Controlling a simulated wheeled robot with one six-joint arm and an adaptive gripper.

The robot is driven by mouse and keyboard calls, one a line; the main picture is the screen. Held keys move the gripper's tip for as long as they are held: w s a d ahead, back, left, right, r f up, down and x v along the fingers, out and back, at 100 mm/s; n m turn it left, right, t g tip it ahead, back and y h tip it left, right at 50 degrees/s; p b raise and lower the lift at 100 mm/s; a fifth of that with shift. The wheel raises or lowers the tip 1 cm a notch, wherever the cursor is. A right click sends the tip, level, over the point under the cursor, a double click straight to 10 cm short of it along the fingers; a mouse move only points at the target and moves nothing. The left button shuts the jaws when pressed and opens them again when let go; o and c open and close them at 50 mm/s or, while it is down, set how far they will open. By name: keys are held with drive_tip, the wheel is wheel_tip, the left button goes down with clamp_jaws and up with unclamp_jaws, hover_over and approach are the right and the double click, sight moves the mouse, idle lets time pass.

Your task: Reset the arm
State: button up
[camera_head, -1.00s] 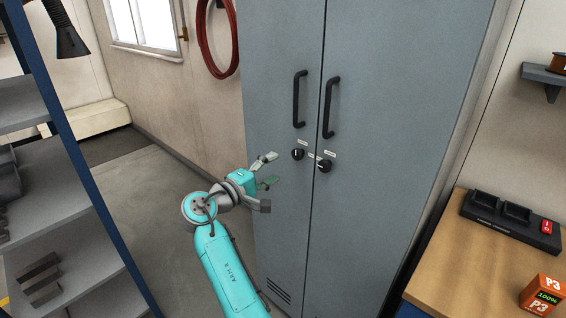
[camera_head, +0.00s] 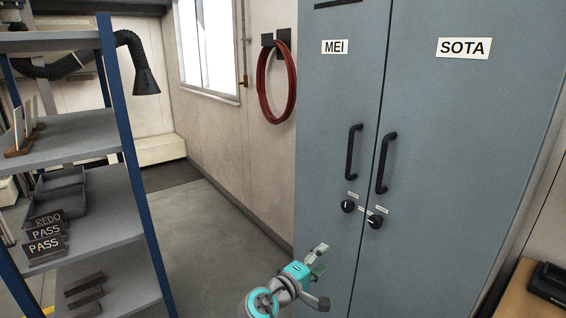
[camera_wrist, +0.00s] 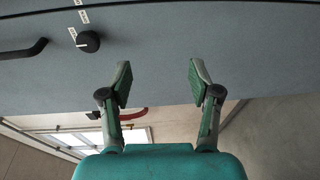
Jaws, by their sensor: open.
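My gripper (camera_head: 318,275) is at the bottom of the head view, in front of the lower part of the grey locker. It is open and empty. In the wrist view my gripper (camera_wrist: 158,85) shows two spread fingers with nothing between them. The locker face, with a black knob (camera_wrist: 88,41) and part of a handle (camera_wrist: 24,50), lies beyond the fingertips. The fingers look apart from the locker. Most of my arm is below the head view's edge.
The grey locker (camera_head: 440,100) has two shut doors marked MEI and SOTA. A shelf rack (camera_head: 95,135) with PASS and REDO signs stands left. A red hose (camera_head: 262,85) hangs on the wall. A wooden bench (camera_head: 520,300) is at the lower right. Floor between rack and locker is clear.

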drive_tip(key=s+d+f+n+t+y, duration=0.1)
drive_tip(key=s+d+f+y, duration=0.15)
drive_tip(key=s+f, duration=0.5)
drive_tip(key=s+d+f+n+y, duration=0.1)
drive_tip(key=s+d+f+y, duration=0.2)
drive_tip(key=f, duration=0.8)
drive_tip(key=s+f+m+y, duration=0.15)
drive_tip(key=s+f, duration=0.25)
drive_tip(key=s, duration=0.5)
drive_tip(key=s+f+y, duration=0.3)
drive_tip(key=s+f, duration=0.1)
drive_tip(key=s, duration=0.5)
drive_tip(key=s+d+r+m+y, duration=0.1)
drive_tip(key=s+r+m+y, duration=0.2)
drive_tip(key=s, duration=0.9)
drive_tip(key=s+r+m, duration=0.3)
drive_tip(key=s+r, duration=0.2)
drive_tip(key=s, duration=0.7)
drive_tip(key=s+r+m+t, duration=0.1)
drive_tip(key=s+r+m, duration=0.2)
drive_tip(key=s+r, duration=0.3)
wheel_tip(320, 180, up, 2)
drive_tip(key=shift+d+m+t+h, duration=0.3)
drive_tip(key=shift+d+m+h, duration=0.05)
drive_tip(key=shift+d+h, duration=0.05)
